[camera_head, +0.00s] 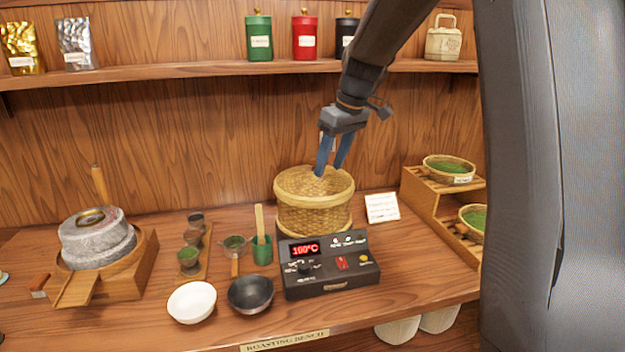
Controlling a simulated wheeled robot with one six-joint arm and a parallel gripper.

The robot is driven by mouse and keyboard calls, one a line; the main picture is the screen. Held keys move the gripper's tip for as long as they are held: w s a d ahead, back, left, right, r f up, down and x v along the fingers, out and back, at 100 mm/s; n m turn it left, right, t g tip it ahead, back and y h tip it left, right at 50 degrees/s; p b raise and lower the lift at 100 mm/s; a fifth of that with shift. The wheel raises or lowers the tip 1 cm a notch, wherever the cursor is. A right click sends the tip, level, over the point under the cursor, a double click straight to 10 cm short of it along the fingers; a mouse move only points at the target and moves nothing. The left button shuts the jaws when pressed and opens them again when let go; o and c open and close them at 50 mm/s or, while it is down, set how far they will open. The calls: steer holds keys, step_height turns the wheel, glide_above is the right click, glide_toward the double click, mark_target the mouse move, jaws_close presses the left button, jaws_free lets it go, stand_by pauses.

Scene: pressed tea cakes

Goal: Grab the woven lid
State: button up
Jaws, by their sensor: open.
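A woven lid (297,182) of pale wicker sits on top of a round woven basket (310,219), behind the control box on the bench. My gripper (332,170) hangs down over the lid with its two blue fingers spread. The fingertips are at the middle of the lid's top, and one tip seems to reach it. I cannot tell whether they touch the lid or straddle a knob there, since the fingers cover that spot.
A control box (330,284) reading 100°C stands in front of the basket. A white card (382,207) is to its right, and a green cup (262,252) with a wooden tool is to its left. A stone mill (97,240) stands far left. A shelf (190,70) with canisters runs above.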

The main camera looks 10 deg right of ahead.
steer(key=w+d+r+n+y, duration=0.1)
steer(key=w+r+n, duration=0.2)
steer(key=w+r, duration=0.3)
steer(key=shift+t, duration=0.3)
steer(key=shift+a+p+x, duration=0.15)
steer(key=shift+p+x, duration=0.75)
steer(key=shift+x, duration=1.05)
steer(key=shift+a+p+x, duration=0.15)
steer(key=shift+p+x, duration=0.75)
steer(key=shift+x, duration=1.1)
steer(key=shift+s, duration=0.15)
steer(key=shift+c, duration=0.2)
jaws_close()
